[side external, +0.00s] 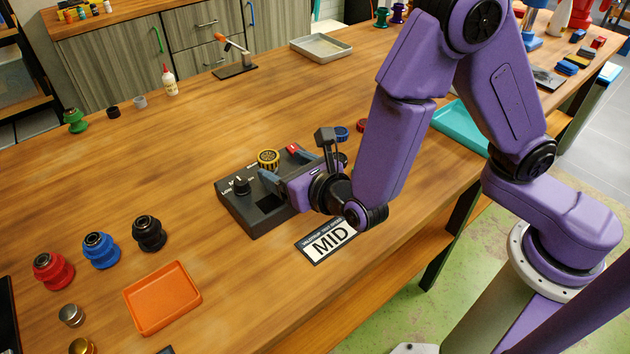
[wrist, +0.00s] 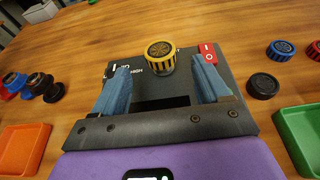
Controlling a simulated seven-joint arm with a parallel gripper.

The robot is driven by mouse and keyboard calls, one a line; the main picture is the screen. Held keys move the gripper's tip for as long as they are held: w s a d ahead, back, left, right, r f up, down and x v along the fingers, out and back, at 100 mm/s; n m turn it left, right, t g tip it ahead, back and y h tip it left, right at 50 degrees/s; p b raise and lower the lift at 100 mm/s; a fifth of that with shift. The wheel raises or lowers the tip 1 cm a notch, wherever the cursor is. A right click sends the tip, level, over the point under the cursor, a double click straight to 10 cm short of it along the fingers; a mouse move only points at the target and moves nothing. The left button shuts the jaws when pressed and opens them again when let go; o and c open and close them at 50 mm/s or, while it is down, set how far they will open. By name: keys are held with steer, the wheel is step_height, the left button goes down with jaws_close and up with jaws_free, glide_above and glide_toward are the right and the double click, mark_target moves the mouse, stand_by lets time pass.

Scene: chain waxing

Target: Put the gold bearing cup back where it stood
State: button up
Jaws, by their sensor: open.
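The gold bearing cup (side external: 268,158), a round yellow piece with black ridges, sits upright on top of the dark grey machine (side external: 258,228). It also shows in the wrist view (wrist: 160,55), just beyond and between my fingertips. My gripper (side external: 296,164) is open over the machine, its two blue fingers spread. In the wrist view the fingers (wrist: 160,76) stand apart with nothing held between them. Contact between fingers and cup is not visible. Black (wrist: 263,85), blue (side external: 342,132) and red (side external: 362,125) round pieces are to the machine's right.
The machine has a red switch (side external: 293,148) and black knob (side external: 240,184). A MID card (side external: 328,241) lies in front. An orange tray (side external: 162,298) and several coloured spools are at left. A green tray (wrist: 302,140) is at right in the wrist view. The back-left table is largely clear.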

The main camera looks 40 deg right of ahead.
steer(key=v, duration=0.9)
steer(key=s+d+m+g+h, duration=0.3)
steer(key=d+m+g+h, duration=0.35)
steer(key=d+m, duration=0.85)
steer(key=s+d+r+m+g+y, duration=0.1)
steer(key=s+d+m+g+y, duration=0.1)
steer(key=s, duration=0.4)
steer(key=s+d+r+m+g+y, duration=0.1)
steer(key=s+d+m+g+y, duration=0.1)
steer(key=s+m+g+y, duration=0.2)
steer(key=s+m+g, duration=0.1)
steer(key=s, duration=0.1)
steer(key=shift+s+d+r+m, duration=0.25)
steer(key=shift+s+d+m, duration=0.05)
steer(key=shift+s+m, duration=0.1)
steer(key=shift+s+a+r+m+g+y, duration=0.2)
steer(key=shift+s+m+g+y, duration=0.1)
steer(key=shift+s+g+y, duration=0.15)
steer(key=shift+w, duration=0.1)
